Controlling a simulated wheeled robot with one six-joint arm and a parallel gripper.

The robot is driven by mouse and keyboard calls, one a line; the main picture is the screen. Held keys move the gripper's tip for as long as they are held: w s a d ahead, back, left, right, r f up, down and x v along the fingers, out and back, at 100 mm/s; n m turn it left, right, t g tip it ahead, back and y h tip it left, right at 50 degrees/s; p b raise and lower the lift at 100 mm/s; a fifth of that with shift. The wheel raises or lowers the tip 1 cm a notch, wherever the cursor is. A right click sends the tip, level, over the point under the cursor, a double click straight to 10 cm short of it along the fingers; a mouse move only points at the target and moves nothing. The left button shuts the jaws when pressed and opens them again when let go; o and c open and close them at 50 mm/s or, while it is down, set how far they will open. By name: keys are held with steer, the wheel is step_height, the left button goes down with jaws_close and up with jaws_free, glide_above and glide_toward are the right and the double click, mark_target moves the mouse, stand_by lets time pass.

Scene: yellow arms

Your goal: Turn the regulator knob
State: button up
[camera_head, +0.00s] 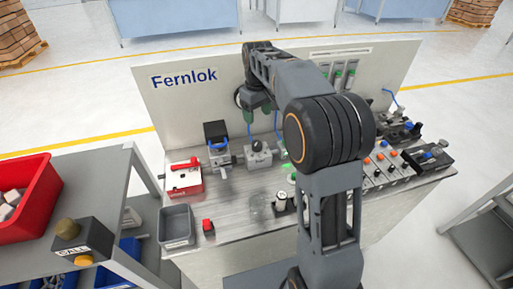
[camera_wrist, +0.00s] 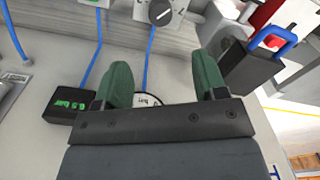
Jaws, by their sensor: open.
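A dark round knob with a pale pointer line sits on a grey block (camera_wrist: 172,22) at the top of the wrist view. The same block (camera_head: 258,155) seems to stand near the back of the bench in the head view. My gripper (camera_wrist: 162,75) has two green fingers spread apart with nothing between them. In the head view the gripper (camera_head: 258,112) is in front of the back panel, above the block. In the wrist view the knob lies beyond the fingertips, apart from them. A round gauge (camera_wrist: 149,99) shows partly between the fingers, mostly hidden by the gripper body.
A black display (camera_wrist: 70,104) reads 6.5 bar. Blue hoses (camera_wrist: 97,55) run along the panel. A black block with a blue loop (camera_head: 217,137) stands left of the knob block. My arm hides the bench's middle right. A grey bin (camera_head: 176,226) and red button (camera_head: 208,225) are in front.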

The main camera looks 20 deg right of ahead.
mark_target(257, 143)
step_height(257, 143, down, 14)
steer(key=shift+w+r, duration=0.1)
stand_by(0.5)
steer(key=shift+c, duration=0.3)
steer(key=c, duration=0.9)
steer(key=shift+o, duration=0.2)
